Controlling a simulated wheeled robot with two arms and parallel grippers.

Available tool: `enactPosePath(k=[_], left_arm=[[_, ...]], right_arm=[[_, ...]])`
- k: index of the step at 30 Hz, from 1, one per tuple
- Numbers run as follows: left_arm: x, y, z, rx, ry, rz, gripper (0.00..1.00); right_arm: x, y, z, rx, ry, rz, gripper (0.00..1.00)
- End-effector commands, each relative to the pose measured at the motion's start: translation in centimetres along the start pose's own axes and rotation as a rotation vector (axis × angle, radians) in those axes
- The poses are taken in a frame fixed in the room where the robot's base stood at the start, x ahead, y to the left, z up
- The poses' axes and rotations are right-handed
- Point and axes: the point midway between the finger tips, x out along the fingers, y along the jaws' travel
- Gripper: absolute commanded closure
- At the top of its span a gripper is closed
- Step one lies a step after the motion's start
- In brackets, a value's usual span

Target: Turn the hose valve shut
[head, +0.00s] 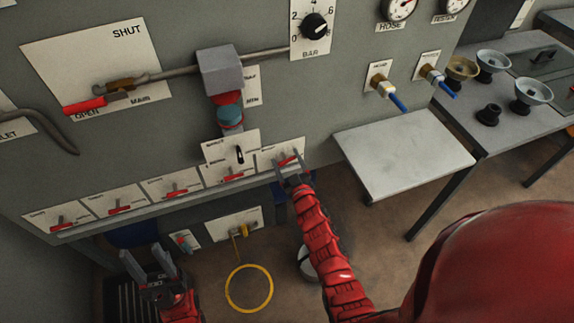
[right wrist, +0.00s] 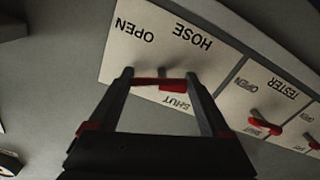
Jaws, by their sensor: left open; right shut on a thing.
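The hose valve has a small red lever (head: 287,160) on a white plate at the right end of the row of valves in the head view. In the right wrist view its red lever (right wrist: 172,85) lies across between my fingertips, on a plate (right wrist: 150,50) marked HOSE, OPEN and SHUT, seen upside down. The thick red end lies near the word SHUT. My right gripper (head: 290,170) is shut on the lever; the fingers (right wrist: 155,80) hide part of it. My left gripper (head: 150,268) is open and empty, low at the left, away from the valve.
Several similar red-lever valves (head: 175,190) line the panel to the left; a TESTER valve (right wrist: 290,128) sits beside the hose plate. A grey shelf (head: 400,155) sticks out at right. A yellow ring (head: 249,311) is low between my arms.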

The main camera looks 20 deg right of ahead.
Motion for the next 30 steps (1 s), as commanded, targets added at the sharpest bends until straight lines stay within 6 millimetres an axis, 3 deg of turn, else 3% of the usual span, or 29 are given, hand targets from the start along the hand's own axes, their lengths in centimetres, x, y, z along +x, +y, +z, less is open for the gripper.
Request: enactPosePath(k=[1,12,30], left_arm=[[-1.1,0.1,0.2,0.0,0.0,0.0,0.5],[-4.8,0.2,0.8,0.0,0.0,0.0,0.5],[-9.4,0.5,1.6,0.0,0.0,0.0,0.5]], right_arm=[[0.0,-0.3,0.2,-0.046,0.01,-0.002,0.74],[0.0,-0.4,0.2,-0.399,0.008,-0.002,0.74],[0.0,-0.6,-0.1,-0.954,0.009,-0.001,0.74]])
